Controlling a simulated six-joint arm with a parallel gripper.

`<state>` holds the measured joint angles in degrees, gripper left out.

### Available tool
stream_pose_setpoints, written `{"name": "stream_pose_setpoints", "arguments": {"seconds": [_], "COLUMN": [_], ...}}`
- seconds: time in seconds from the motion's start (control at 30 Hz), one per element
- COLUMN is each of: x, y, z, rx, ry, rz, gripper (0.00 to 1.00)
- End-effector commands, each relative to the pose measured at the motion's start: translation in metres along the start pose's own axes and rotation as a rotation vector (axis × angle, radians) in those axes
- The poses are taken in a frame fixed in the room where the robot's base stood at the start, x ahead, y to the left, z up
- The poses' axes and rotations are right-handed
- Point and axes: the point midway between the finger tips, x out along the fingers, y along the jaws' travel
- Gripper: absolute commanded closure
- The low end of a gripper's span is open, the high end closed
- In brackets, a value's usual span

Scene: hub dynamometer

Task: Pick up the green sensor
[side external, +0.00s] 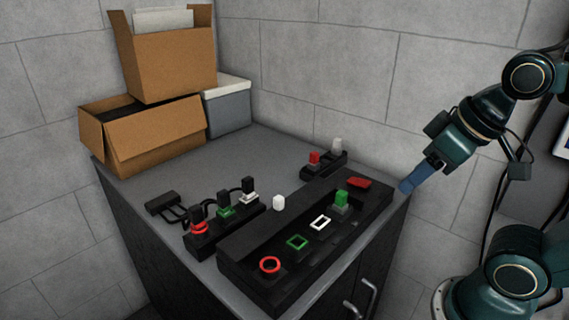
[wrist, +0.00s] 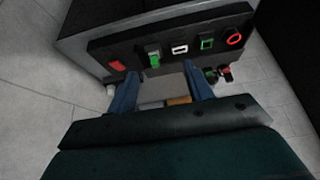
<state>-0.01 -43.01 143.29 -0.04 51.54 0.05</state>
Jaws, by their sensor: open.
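The green sensor (side external: 341,199) is a small upright green block on a grey base, standing in the long black panel (side external: 240,252) near its far right end. In the wrist view the green sensor (wrist: 154,58) shows beyond the fingertips, roughly between them. My gripper (side external: 408,186) is to the right of the panel, past the bench edge, with its blue fingers apart from the sensor. In the wrist view my gripper (wrist: 160,70) is open, with nothing held between its fingers.
The panel also has a red ring (side external: 270,265), a green frame (side external: 297,242), a white frame (side external: 320,223) and a red piece (side external: 358,183). A rack of plugs (side external: 224,222) stands left, another rack (side external: 322,164) behind. Cardboard boxes (side external: 165,60) fill the back left corner.

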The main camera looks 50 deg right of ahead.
Motion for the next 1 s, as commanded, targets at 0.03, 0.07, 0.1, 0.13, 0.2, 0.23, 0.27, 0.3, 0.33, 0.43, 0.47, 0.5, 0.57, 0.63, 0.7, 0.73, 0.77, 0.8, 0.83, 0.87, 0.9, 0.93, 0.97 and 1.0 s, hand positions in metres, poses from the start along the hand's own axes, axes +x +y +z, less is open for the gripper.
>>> {"name": "stream_pose_setpoints", "arguments": {"seconds": [0.03, 0.07, 0.1, 0.13, 0.2, 0.23, 0.27, 0.3, 0.33, 0.43, 0.47, 0.5, 0.57, 0.63, 0.7, 0.73, 0.77, 0.8, 0.83, 0.87, 0.9, 0.93, 0.97, 1.0], "x": [0.0, 0.0, 0.0, 0.0, 0.0, 0.0, 0.0, 0.0, 0.0, 0.001, 0.002, 0.003, 0.005, 0.008, 0.012, 0.014, 0.016, 0.019, 0.022, 0.025, 0.029, 0.032, 0.035, 0.039], "y": [0.0, 0.0, 0.0, 0.0, 0.0, 0.0, 0.0, 0.0, 0.0, 0.001, 0.001, 0.001, 0.002, 0.003, 0.004, 0.005, 0.006, 0.007, 0.007, 0.008, 0.009, 0.01, 0.011, 0.012], "z": [0.0, 0.0, 0.0, 0.0, 0.0, 0.0, -0.001, -0.001, -0.002, -0.006, -0.007, -0.01, -0.015, -0.022, -0.03, -0.034, -0.038, -0.043, -0.047, -0.051, -0.056, -0.059, -0.063, -0.068], "rx": [0.0, 0.0, 0.0, 0.0, 0.0, 0.001, 0.004, 0.009, 0.015, 0.056, 0.074, 0.103, 0.16, 0.238, 0.332, 0.374, 0.417, 0.477, 0.523, 0.568, 0.628, 0.672, 0.716, 0.775], "ry": [0.0, 0.0, 0.0, 0.0, 0.0, -0.001, -0.001, -0.003, -0.005, -0.019, -0.026, -0.036, -0.054, -0.08, -0.108, -0.121, -0.134, -0.152, -0.166, -0.178, -0.195, -0.207, -0.219, -0.235], "rz": [0.0, 0.0, 0.0, 0.0, 0.0, 0.001, 0.001, 0.001, 0.001, 0.003, 0.004, 0.005, 0.009, 0.016, 0.026, 0.032, 0.038, 0.047, 0.055, 0.064, 0.076, 0.085, 0.095, 0.109], "gripper": [0.49, 0.49, 0.49, 0.49, 0.57, 0.63, 0.64, 0.64, 0.64, 0.64, 0.64, 0.64, 0.64, 0.64, 0.64, 0.64, 0.64, 0.64, 0.64, 0.64, 0.64, 0.64, 0.64, 0.64]}}
